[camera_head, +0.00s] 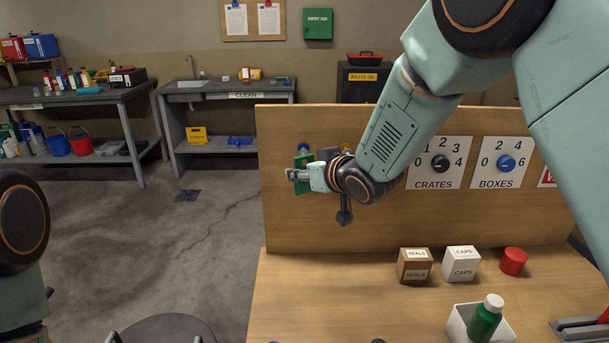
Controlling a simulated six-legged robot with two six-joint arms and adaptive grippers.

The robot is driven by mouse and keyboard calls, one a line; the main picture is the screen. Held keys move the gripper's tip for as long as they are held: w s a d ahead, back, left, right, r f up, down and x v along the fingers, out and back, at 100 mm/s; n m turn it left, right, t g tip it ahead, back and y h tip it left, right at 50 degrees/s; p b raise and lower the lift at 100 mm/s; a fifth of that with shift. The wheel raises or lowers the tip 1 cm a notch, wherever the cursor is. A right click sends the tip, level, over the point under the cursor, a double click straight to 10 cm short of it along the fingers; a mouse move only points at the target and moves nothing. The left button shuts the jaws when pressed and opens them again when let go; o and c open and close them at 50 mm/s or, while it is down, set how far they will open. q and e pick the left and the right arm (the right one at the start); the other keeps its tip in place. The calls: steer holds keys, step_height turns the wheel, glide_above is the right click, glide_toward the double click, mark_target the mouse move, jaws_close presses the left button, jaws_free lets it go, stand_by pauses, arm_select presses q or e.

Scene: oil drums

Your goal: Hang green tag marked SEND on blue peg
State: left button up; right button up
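A green tag (304,160) is at the left part of the upright wooden board, just below a blue peg (303,147). Its lettering cannot be read here. My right arm reaches across from the right, and its gripper (297,174) points left, with its fingers on the tag. The fingers look closed on it and cover its middle; green shows above and below them. Whether the tag's hole is around the peg or only beside it cannot be told. My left gripper is out of view; only part of my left arm shows at the left edge.
The wooden board (290,225) stands behind a bench top (330,290). On the bench are a brown SEALS box (414,266), a white CAPS box (461,264), a red cap (513,261) and a green bottle (485,320) in a white tray. The bench's left front is mostly clear.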

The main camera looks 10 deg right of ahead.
steer(key=w, duration=0.2)
steer(key=shift+w+d+f+p, duration=0.1)
steer(key=shift+w+d+p, duration=0.2)
steer(key=shift+w, duration=0.1)
steer(key=shift+a, duration=0.1)
stand_by(0.6)
steer(key=o, duration=1)
